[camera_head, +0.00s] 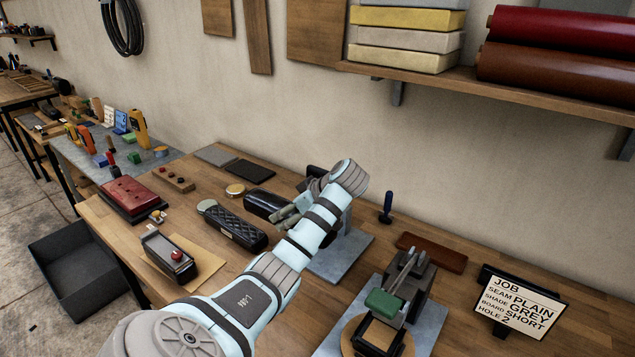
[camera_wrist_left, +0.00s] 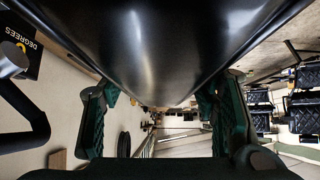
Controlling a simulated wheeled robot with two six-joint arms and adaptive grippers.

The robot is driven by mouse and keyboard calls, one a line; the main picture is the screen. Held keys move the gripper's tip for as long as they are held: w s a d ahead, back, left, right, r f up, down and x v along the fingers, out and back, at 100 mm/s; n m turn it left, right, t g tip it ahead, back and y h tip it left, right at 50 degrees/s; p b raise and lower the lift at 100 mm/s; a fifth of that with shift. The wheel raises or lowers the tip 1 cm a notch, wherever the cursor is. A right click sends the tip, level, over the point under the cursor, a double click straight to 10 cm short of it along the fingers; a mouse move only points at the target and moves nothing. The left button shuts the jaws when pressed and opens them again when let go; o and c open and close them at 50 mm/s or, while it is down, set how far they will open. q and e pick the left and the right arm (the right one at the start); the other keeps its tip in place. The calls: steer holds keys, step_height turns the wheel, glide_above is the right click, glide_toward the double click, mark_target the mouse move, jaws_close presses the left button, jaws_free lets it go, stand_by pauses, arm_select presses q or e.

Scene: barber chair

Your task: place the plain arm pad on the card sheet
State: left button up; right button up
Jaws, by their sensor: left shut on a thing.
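A smooth glossy black arm pad (camera_head: 264,203) shows in the head view just left of my left gripper (camera_head: 287,213). In the left wrist view the black pad (camera_wrist_left: 165,45) fills the top and middle, between the two green-lined fingers of my left gripper (camera_wrist_left: 160,108). The gripper is shut on it; whether the pad clears the bench cannot be told. The tan card sheet (camera_head: 207,263) lies flat on the bench, nearer and left of the pad. A dark grey block with a red knob stands over part of it. My right gripper is not in view.
A quilted black pad (camera_head: 232,226) lies between the held pad and the card sheet. A red pad (camera_head: 131,194) is at left. A fixture with a green block (camera_head: 384,303) and a job sign (camera_head: 517,302) stand at right. Bare bench (camera_head: 225,290) shows near the card.

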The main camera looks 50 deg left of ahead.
arm_select(q)
steer(key=f+b, duration=0.3)
steer(key=f, duration=0.2)
steer(key=f+b, duration=0.3)
steer(key=f, duration=0.2)
steer(key=w+f+b, duration=0.1)
steer(key=f+b, duration=0.2)
steer(key=f, duration=0.2)
steer(key=shift+f+b, duration=0.3)
steer(key=shift+b, duration=0.1)
steer(key=f, duration=0.3)
steer(key=shift+s+d+f+b, duration=0.15)
steer(key=shift+s+f+b, duration=0.1)
steer(key=shift+f+b, duration=0.1)
steer(key=shift+w, duration=0.2)
steer(key=shift+f, duration=0.1)
steer(key=o, duration=1.7)
steer(key=shift+s, duration=0.1)
